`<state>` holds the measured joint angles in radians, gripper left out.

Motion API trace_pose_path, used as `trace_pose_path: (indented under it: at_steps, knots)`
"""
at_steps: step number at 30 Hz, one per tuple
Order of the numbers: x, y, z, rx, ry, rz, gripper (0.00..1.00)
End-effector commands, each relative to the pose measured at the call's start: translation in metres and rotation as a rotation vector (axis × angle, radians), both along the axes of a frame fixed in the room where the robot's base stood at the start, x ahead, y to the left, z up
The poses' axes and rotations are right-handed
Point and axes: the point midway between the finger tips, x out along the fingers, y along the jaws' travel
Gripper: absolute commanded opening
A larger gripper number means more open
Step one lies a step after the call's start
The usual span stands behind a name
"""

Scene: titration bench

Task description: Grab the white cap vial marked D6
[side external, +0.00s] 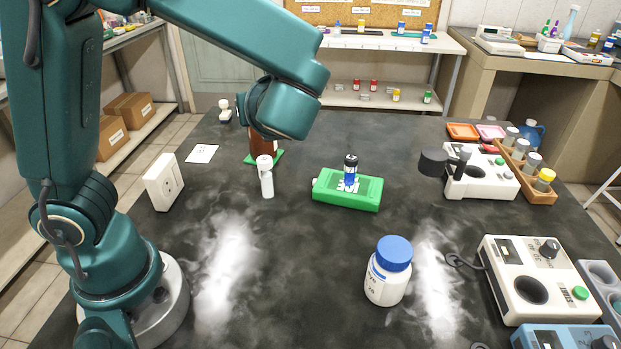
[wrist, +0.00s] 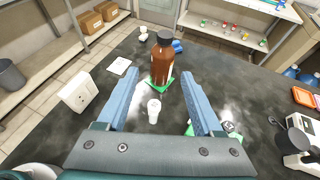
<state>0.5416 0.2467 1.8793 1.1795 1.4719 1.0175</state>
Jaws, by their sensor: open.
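A small white vial with a white cap (side external: 265,180) stands upright on the dark bench in the side view. In the wrist view it shows (wrist: 154,110) low between the fingers. I cannot read a D6 mark on it. My gripper (wrist: 161,76) is open and empty, with its two blue fingers spread to the left and right of the vial in the picture. The vial appears apart from both fingers. In the side view the fingers cannot be made out beside my wrist.
A brown bottle (wrist: 162,62) on a green mat stands just behind the vial. A green block (side external: 330,192) bears a dark-capped blue vial (side external: 351,170) to the right. A white box (side external: 164,182) stands left. A blue-capped jar (side external: 388,275) is nearer. Instruments line the right side.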

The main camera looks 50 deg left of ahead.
Motion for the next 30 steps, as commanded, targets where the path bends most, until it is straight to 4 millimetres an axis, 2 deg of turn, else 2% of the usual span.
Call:
trace_pose_path:
  at_steps: [1,15,18,23,30]
  knots:
    - [-0.002,0.002,-0.016,0.005,0.015,0.004,0.68]
    - [-0.003,0.002,-0.131,-0.005,0.008,0.008,0.68]
    - [-0.003,0.002,-0.144,-0.008,0.003,0.009,0.68]
    - [-0.001,0.006,-0.154,-0.009,-0.002,0.011,0.68]
    - [0.009,0.031,-0.165,-0.01,0.0,0.015,0.68]
